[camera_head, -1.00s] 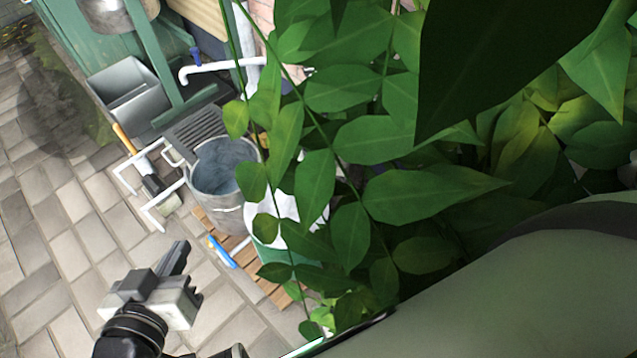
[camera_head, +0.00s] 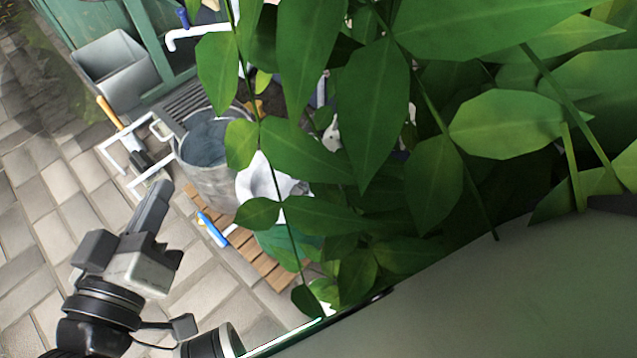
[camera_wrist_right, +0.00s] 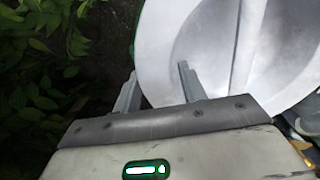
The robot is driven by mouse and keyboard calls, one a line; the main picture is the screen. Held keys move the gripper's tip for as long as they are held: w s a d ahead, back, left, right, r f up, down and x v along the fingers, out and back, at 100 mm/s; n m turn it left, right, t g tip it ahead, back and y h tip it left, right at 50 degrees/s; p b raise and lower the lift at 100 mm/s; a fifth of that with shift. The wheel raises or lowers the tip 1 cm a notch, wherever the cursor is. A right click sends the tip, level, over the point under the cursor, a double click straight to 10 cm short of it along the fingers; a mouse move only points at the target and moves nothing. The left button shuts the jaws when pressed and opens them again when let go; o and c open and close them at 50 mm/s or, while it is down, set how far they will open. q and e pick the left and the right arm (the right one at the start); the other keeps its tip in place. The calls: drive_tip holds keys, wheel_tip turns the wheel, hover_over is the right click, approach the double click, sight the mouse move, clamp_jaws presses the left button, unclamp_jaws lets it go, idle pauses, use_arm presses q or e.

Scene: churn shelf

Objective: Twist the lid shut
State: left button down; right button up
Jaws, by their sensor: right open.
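A large round white-grey lid (camera_wrist_right: 215,50) with a raised bar across it fills the upper right of the right wrist view. My right gripper (camera_wrist_right: 158,75) is open and empty, with one finger beside the lid's left edge and the other in front of its face; I cannot tell whether they touch it. In the head view, a white top (camera_head: 258,180) on a green container (camera_head: 288,242) shows partly behind leaves; I cannot tell whether it is the same lid. My left gripper (camera_head: 160,228) is over the paving, away from the container; its jaw opening is unclear. My right gripper is hidden in the head view.
Large leaves (camera_head: 375,110) cover much of the head view. A metal bucket (camera_head: 207,160) stands beside the white top, by a wooden slatted board (camera_head: 262,265) with a blue-handled item (camera_head: 213,230). A grey bin (camera_head: 115,72) stands behind. The paving (camera_head: 40,255) at left is open.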

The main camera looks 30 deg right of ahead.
drive_tip(key=shift+f, duration=0.15)
drive_tip(key=shift+c, duration=0.3)
clamp_jaws()
drive_tip(key=shift+w, duration=0.15)
